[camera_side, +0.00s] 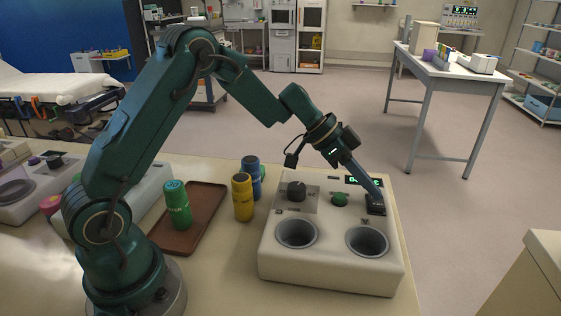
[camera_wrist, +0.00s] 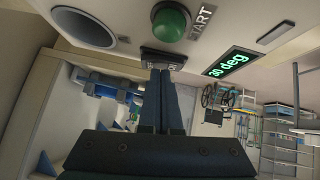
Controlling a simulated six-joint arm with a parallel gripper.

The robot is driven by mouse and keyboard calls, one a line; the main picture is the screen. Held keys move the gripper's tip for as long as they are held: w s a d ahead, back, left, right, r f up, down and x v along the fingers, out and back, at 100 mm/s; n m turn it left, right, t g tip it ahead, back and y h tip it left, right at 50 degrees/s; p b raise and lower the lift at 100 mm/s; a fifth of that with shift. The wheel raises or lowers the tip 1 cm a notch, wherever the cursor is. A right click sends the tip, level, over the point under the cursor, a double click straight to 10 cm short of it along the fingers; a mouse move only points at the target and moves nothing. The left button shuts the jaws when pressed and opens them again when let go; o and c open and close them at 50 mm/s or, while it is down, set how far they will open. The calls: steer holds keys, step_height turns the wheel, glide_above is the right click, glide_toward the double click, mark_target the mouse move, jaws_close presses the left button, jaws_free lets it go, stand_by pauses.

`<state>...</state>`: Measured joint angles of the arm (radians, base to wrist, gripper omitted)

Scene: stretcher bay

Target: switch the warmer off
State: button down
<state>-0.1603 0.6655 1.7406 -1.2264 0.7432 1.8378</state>
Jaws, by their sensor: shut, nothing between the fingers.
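The warmer (camera_side: 330,265) is a cream box with two round wells, a dark dial (camera_side: 296,190), a green button (camera_side: 339,199) and a lit display (camera_side: 364,181). A black switch (camera_side: 376,208) sits at its right back corner. My gripper (camera_side: 374,194) is shut and empty, its tips at the switch and partly covering it. In the wrist view the shut fingers (camera_wrist: 161,76) reach the dark switch (camera_wrist: 163,58), below the green START button (camera_wrist: 171,20). The display (camera_wrist: 233,61) reads 30 deg. I cannot tell whether the tips touch the switch or which way it is tipped.
A green bottle (camera_side: 177,207) stands at the brown tray (camera_side: 212,208). A yellow bottle (camera_side: 243,198) and a blue bottle (camera_side: 252,165) stand between the tray and the warmer. The bench's front middle is clear. A white table (camera_side: 440,72) stands apart behind.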

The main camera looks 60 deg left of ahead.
steer(key=shift+r, duration=0.1)
steer(key=shift+r, duration=0.3)
steer(key=r, duration=0.2)
steer(key=a+r, duration=0.1)
steer(key=r, duration=0.1)
steer(key=shift+a+r, duration=0.15)
steer(key=v, duration=0.8)
steer(key=shift+s+a+r, duration=0.15)
steer(key=shift+s+a, duration=0.05)
steer(key=shift+s+d+r, duration=0.15)
steer(key=shift+s+d, duration=0.35)
